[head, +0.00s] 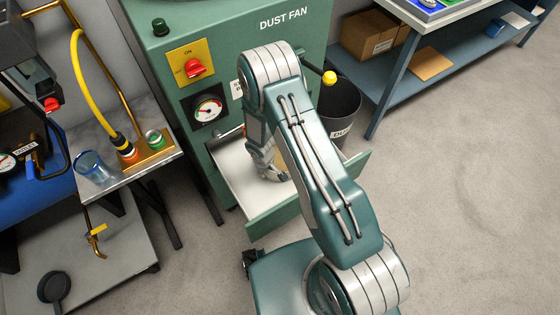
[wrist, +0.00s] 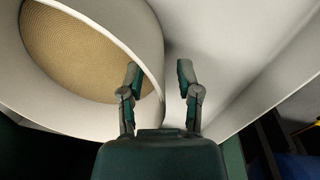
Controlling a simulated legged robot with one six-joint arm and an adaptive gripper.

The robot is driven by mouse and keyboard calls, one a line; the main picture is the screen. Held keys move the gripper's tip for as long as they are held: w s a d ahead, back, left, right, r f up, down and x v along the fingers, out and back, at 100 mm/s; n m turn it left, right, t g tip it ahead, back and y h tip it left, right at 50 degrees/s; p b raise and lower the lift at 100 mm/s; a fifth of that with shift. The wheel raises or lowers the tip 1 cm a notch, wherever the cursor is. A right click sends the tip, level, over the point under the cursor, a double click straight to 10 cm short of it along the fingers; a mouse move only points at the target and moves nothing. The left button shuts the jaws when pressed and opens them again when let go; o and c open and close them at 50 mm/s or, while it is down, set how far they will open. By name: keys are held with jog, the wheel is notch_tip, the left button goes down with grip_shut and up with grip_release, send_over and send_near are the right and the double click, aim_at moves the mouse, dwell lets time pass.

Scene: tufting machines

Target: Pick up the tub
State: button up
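The tub (wrist: 148,42) is pale cream and round, with a tan textured inside, and fills the upper left of the wrist view. My gripper (wrist: 158,78) is open. Its left finger overlaps the tub's inner side and its right finger is outside, with the tub's wall between them. I cannot tell whether either finger touches it. In the head view my gripper (head: 270,170) is down inside the open drawer (head: 244,184) of the green dust fan cabinet. My arm hides most of the tub there.
The green cabinet (head: 230,45) rises behind the drawer. A black bin (head: 338,112) stands right of it, near a blue shelf bench (head: 395,75). The floor at right is clear.

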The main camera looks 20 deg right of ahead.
grip_shut()
